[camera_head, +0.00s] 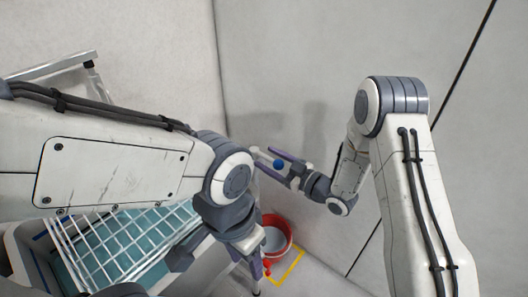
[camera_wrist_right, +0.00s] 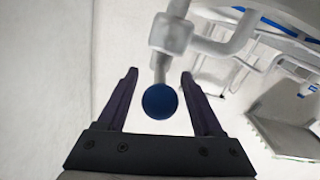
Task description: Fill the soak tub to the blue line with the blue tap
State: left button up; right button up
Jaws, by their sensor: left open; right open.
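The blue tap (camera_head: 279,164) is a round blue knob on a pale pipe near the wall. My right gripper (camera_head: 272,161) is open with its fingers on either side of the knob. The right wrist view shows the blue knob (camera_wrist_right: 160,101) between the spread fingers (camera_wrist_right: 160,95), with a gap to each. The soak tub (camera_head: 25,262) is at the lower left, with pale blue-green water under a white wire rack (camera_head: 125,245). My arm hides part of it. I cannot tell the level against the blue line or whether water runs. My left gripper (camera_head: 214,262) is open above the tub's right side.
A red bucket (camera_head: 288,226) stands on the floor right of the tub, by a yellow floor marking (camera_head: 290,268). A small red knob (camera_head: 267,267) shows near my left gripper. A pale wall rises close behind the tap. The floor at the lower right is clear.

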jog(key=shift+x, duration=1.2)
grip_shut()
dwell(0.6)
